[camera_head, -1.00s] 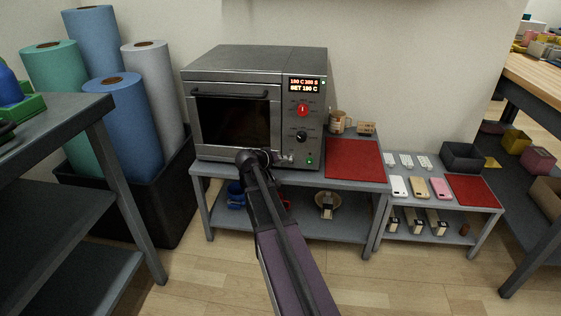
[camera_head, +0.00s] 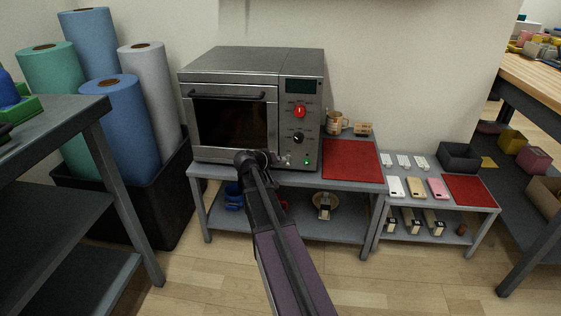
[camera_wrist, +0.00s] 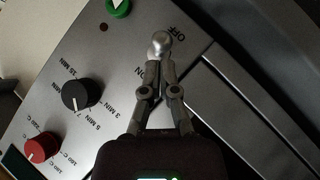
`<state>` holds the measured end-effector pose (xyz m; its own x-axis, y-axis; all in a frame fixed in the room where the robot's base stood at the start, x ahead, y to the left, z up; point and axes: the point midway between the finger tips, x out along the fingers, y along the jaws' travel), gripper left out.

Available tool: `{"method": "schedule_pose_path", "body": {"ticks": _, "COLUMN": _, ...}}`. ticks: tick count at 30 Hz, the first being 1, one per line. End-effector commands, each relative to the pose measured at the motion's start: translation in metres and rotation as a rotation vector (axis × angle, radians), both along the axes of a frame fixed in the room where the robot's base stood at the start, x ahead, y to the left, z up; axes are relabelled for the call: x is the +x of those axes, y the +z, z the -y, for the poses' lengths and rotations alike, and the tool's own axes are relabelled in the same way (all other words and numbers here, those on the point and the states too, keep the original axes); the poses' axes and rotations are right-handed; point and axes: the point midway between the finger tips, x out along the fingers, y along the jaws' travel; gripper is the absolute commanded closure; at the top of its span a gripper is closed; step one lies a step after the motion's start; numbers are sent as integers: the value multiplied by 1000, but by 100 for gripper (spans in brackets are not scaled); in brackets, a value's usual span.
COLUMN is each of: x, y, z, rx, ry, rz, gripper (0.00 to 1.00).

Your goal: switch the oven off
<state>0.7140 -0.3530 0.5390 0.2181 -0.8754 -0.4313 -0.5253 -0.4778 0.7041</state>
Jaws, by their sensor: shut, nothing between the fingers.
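The oven (camera_head: 232,62) stands on a grey table with its door closed and its display (camera_head: 299,86) dark. In the wrist view its panel carries a switch lever with a silver ball tip (camera_wrist: 160,41), between the printed words OFF and ON. The ball lies close to the OFF word. My gripper (camera_wrist: 157,61) is shut, with its fingertips right at the ball, on the ON side; I cannot tell whether they touch it. In the head view my gripper (camera_head: 284,159) is at the lower panel, where the lever is too small to make out.
The panel also has a red knob (camera_wrist: 38,149), a black knob (camera_wrist: 77,94) and a green button (camera_wrist: 117,5). A red mat (camera_head: 350,160) and a mug (camera_head: 335,123) are to the right of the oven. Paper rolls (camera_head: 125,125) stand left.

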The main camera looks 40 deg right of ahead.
Motion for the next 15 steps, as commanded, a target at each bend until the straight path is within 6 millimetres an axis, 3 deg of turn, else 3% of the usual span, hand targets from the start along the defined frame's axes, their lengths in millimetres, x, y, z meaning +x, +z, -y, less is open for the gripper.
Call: {"method": "schedule_pose_path", "body": {"ticks": 15, "x": 0, "y": 16, "z": 1, "rx": 0, "ry": -2, "rz": 0, "gripper": 100}}
